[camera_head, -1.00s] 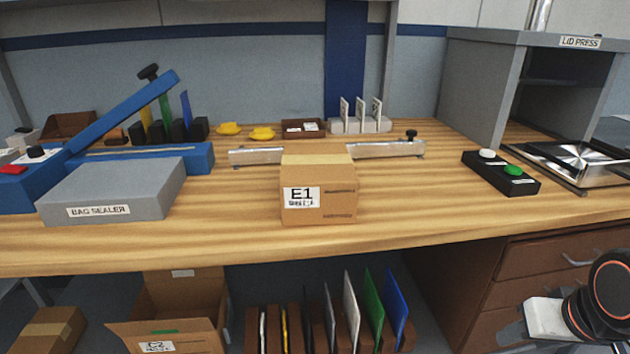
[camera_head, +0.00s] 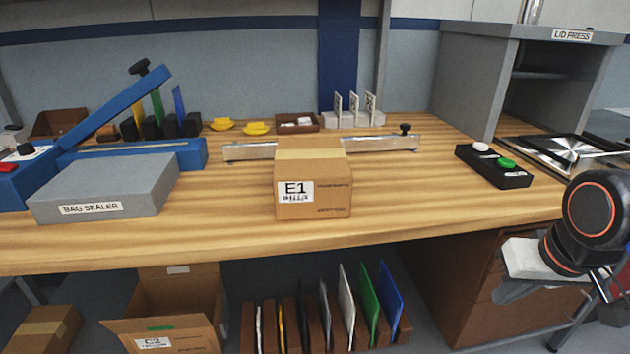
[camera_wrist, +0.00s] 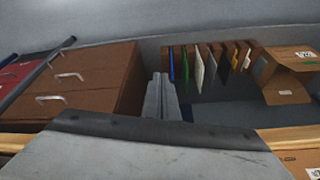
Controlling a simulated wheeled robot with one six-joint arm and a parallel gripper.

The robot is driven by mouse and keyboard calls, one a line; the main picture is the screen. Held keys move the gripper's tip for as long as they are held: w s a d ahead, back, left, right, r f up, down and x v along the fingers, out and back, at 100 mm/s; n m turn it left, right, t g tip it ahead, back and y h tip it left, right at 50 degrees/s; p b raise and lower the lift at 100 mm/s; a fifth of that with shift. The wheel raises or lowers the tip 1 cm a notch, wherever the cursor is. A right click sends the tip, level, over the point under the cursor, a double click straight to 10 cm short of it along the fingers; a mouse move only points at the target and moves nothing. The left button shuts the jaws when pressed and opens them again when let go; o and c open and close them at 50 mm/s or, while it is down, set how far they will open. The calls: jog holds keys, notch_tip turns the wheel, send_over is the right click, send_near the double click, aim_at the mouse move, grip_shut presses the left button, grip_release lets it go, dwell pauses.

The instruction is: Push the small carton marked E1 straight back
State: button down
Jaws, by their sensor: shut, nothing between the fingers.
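The small carton marked E1 (camera_head: 313,188) stands upright near the front edge of the wooden bench in the head view, its label facing me. Part of a carton (camera_wrist: 292,158), apparently the same one, shows at the lower right of the upside-down wrist view. My gripper (camera_wrist: 165,82) is shut and empty in the wrist view. It is out in front of the bench, to the right of the carton and apart from it. In the head view my arm is at the lower right; the fingertips are not clear there.
Metal rails (camera_head: 383,144) flank the space behind the carton; the carton hides the part between. The bag sealer (camera_head: 108,187) is left, a button box (camera_head: 493,165) and lid press (camera_head: 467,83) right. Folders (camera_head: 372,305) and an open carton (camera_head: 178,300) are below the bench.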

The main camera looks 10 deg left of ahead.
aim_at(311, 174)
jog(key=w+a+r+n+g, duration=0.1)
jog(key=w+a+r, duration=0.1)
jog(key=a+r, duration=0.75)
jog(key=w+a+r+n+g, duration=0.15)
jog(key=a+r, duration=0.45)
jog(key=a, duration=0.7)
jog(key=w+a+r+n+g, duration=0.1)
jog(key=w+a+r+g, duration=0.1)
jog(key=a+r, duration=0.7)
jog(key=shift+m+t, duration=0.25)
jog(key=f, duration=0.3)
jog(key=w+a+f, duration=0.1)
jog(key=f, duration=0.3)
jog(key=w+a+f, duration=0.1)
jog(key=f, duration=0.3)
jog(key=shift+f, duration=0.2)
jog(key=shift+w+a, duration=0.35)
jog(key=shift+w, duration=0.55)
